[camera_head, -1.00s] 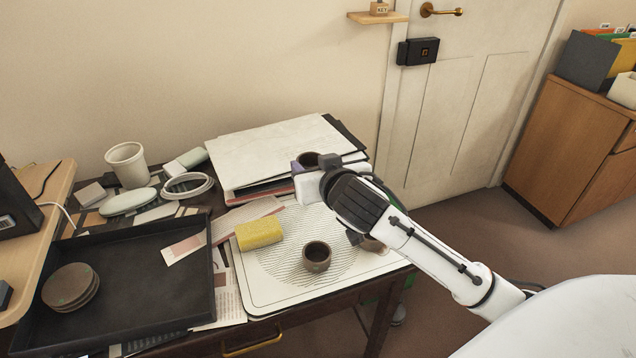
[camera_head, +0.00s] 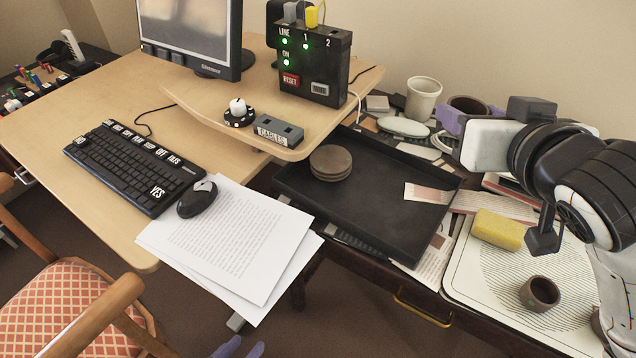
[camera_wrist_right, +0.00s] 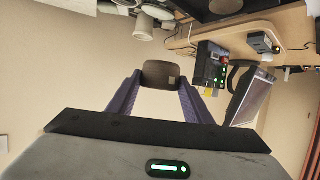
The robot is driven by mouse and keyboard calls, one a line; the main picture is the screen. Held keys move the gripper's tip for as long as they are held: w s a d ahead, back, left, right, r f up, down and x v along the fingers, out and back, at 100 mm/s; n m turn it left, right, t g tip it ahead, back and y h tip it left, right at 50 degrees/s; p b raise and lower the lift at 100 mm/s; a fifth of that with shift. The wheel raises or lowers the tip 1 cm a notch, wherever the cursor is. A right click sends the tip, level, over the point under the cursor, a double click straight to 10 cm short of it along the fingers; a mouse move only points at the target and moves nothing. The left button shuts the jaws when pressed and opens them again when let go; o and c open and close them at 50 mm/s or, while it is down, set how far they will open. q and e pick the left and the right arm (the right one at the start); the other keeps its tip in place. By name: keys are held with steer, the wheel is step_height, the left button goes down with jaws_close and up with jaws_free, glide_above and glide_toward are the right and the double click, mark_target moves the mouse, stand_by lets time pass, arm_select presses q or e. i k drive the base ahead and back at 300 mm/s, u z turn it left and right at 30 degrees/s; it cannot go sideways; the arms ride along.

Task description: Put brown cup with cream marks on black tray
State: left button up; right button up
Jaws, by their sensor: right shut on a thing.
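A brown cup (camera_head: 468,104) is held between the purple fingers of my right gripper (camera_head: 470,116), up at the back right of the black tray (camera_head: 375,215). In the right wrist view the cup (camera_wrist_right: 158,72) sits between both fingers and shows a small pale patch; its other marks are too small to tell. The tray lies flat on the dark table, with a stack of brown discs (camera_head: 330,163) and a card (camera_head: 428,193) on it. The purple tips of my left gripper (camera_head: 240,347) show at the bottom edge, apart and empty.
Another brown cup (camera_head: 540,293) stands on the white patterned mat (camera_head: 480,265) near a yellow sponge (camera_head: 498,229). A white cup (camera_head: 422,98) stands behind the tray. A black control box (camera_head: 314,70) and papers (camera_head: 235,240) are on the desk. The tray's middle is clear.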

mark_target(388, 224)
steer(key=u, duration=2.75)
steer(key=k, duration=1.45)
steer(key=z, duration=1.05)
